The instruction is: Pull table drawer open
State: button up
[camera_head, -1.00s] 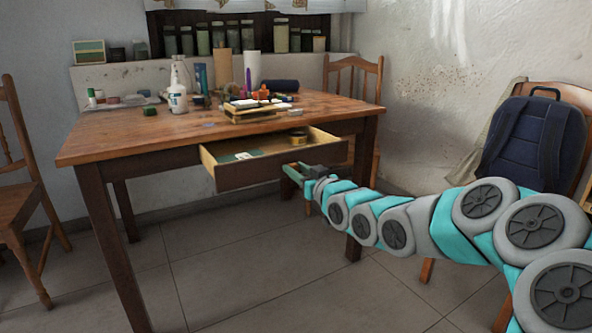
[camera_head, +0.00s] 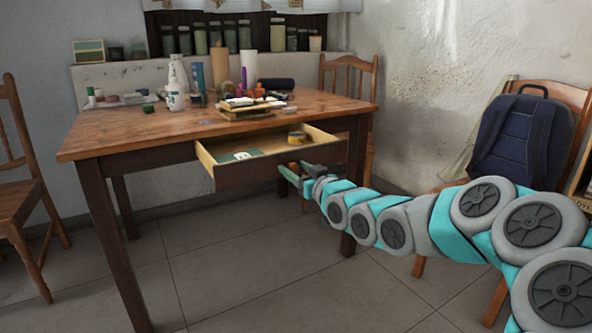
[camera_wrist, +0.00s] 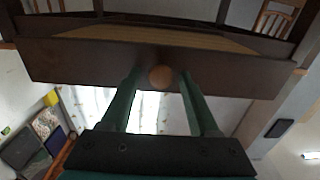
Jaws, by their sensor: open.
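The wooden table (camera_head: 130,128) stands on the left, with its drawer (camera_head: 262,172) pulled well out of the front. The drawer's inside shows a round yellowish tin (camera_head: 297,137) and a green and white flat item (camera_head: 240,156). My gripper (camera_head: 293,170) is at the right part of the dark drawer front. In the wrist view the drawer front (camera_wrist: 70,65) spans the top, with a round wooden knob (camera_wrist: 160,77) on it. My open green fingers (camera_wrist: 162,80) stand either side of the knob, with gaps showing on both sides.
Bottles, brushes and paint things (camera_head: 240,95) crowd the tabletop. A chair stands at the left (camera_head: 20,200), and another behind the table (camera_head: 350,75). A chair with a blue backpack (camera_head: 525,140) is at the right. The tiled floor before the table (camera_head: 265,270) is clear.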

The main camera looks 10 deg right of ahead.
jog(key=v, duration=0.7)
jog(key=shift+s+d, duration=0.15)
jog(key=shift+s, duration=0.2)
dwell(0.4)
jog(key=s+a+f+g+h+p, duration=0.35)
jog(key=s+f+g, duration=0.75)
jog(key=s, duration=0.5)
jog(key=s+m+g+h+p, duration=0.2)
jog(key=s+g, duration=0.6)
jog(key=s, duration=1.9)
jog(key=shift+a+m+p, duration=0.25)
jog(key=shift+m+p, duration=0.55)
jog(key=shift+p, duration=0.3)
